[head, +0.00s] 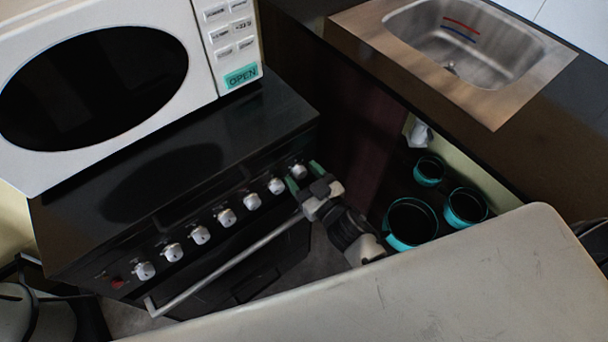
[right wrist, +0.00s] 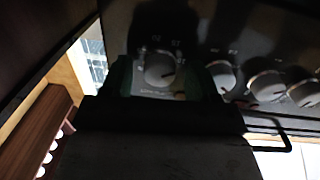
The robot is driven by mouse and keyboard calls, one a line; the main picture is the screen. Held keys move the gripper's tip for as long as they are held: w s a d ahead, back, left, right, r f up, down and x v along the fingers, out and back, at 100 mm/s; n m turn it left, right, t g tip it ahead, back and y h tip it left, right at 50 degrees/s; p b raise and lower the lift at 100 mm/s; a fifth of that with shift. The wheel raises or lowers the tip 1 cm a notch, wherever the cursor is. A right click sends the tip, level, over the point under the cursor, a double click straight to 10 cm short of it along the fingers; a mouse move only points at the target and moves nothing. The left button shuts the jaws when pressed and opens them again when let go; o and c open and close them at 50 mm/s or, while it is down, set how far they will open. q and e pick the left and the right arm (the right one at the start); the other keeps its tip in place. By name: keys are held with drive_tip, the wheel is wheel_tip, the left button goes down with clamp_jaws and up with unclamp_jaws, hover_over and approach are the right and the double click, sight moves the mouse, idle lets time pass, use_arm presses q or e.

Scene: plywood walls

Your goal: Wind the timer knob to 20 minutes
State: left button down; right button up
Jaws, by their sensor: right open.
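The timer knob (head: 298,171) is the silver knob at the right end of the black stove's front panel. In the right wrist view the timer knob (right wrist: 160,72) is round, on a plate with small markings around it. The markings are too blurred to read the setting. My right gripper (head: 303,178) is open in front of this knob. Its green fingers stand on either side of the knob, also in the right wrist view (right wrist: 172,82). I cannot tell whether they touch it. My left gripper is not in view.
Several other silver knobs (head: 227,217) line the stove panel (head: 110,255), above the oven handle (head: 225,268). A white microwave (head: 205,60) stands on the stove. Teal pots (head: 397,241) sit low at right, below the sink counter (head: 490,110). A pale surface (head: 430,285) fills the front.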

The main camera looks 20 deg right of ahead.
drive_tip(key=c, duration=0.9)
idle(1.3)
drive_tip(key=o, duration=0.9)
drive_tip(key=shift+s, duration=0.1)
drive_tip(key=v, duration=1)
drive_tip(key=shift+s+b, duration=0.4)
drive_tip(key=shift+d, duration=0.1)
